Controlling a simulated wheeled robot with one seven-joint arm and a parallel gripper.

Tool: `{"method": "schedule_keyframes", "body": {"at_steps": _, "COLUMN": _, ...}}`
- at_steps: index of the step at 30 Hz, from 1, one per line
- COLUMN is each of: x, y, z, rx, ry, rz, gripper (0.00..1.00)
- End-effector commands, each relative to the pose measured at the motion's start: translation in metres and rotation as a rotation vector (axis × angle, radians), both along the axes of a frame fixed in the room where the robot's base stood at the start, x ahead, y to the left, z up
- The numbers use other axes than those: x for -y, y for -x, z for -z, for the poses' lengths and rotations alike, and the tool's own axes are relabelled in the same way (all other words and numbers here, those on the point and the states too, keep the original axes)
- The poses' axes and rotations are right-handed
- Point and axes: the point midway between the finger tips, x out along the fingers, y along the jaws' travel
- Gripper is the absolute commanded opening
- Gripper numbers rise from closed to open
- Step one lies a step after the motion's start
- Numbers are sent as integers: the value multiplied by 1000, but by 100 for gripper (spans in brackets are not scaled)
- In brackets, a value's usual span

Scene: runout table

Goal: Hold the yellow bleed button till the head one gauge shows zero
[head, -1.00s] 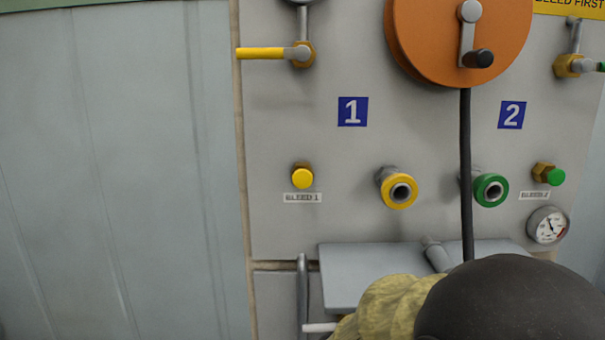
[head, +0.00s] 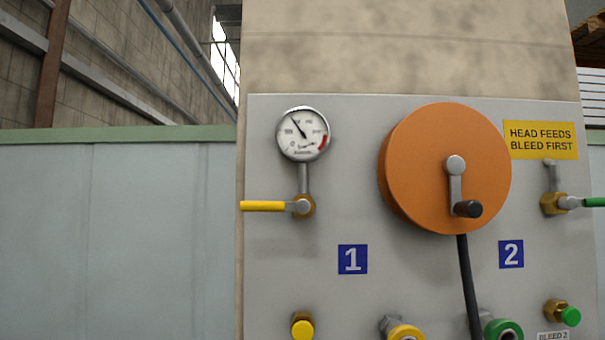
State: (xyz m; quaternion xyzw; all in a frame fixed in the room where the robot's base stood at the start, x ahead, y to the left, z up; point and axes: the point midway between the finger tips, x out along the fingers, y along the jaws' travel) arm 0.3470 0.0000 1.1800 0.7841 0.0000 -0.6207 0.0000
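The yellow bleed button (head: 302,328) shows at the bottom edge of the head view, partly cut off, with nothing touching it in view. The head one gauge (head: 303,134) is a round white dial with a red zone at its right. Its needle points to the upper left; the numbers are too small to read surely. Below the gauge, a yellow lever (head: 264,206) lies level, pointing left. The blue 1 plate (head: 352,259) is between gauge and button. My gripper is not in view.
An orange reel (head: 430,165) with a crank and a hanging black hose (head: 469,290) stands out from the panel. At the right are a yellow warning sign (head: 541,140), a green lever (head: 592,202) and a green button (head: 571,316). A yellow-ringed coupling (head: 405,332) shows at the bottom.

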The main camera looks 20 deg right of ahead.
Motion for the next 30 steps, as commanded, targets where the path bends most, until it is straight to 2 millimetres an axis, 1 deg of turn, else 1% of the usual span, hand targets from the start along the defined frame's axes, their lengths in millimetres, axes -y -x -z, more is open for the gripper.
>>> {"method": "schedule_keyframes", "body": {"at_steps": 13, "x": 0, "y": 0, "z": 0, "rx": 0, "ry": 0, "rz": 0, "gripper": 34}}
{"method": "schedule_keyframes", "body": {"at_steps": 14, "x": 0, "y": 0, "z": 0, "rx": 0, "ry": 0, "rz": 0, "gripper": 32}}
{"method": "schedule_keyframes", "body": {"at_steps": 18, "x": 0, "y": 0, "z": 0, "rx": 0, "ry": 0, "rz": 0, "gripper": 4}}
{"method": "schedule_keyframes", "body": {"at_steps": 19, "x": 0, "y": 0, "z": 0, "rx": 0, "ry": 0, "rz": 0, "gripper": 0}}
{"method": "schedule_keyframes", "body": {"at_steps": 30, "x": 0, "y": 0, "z": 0, "rx": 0, "ry": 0, "rz": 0, "gripper": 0}}
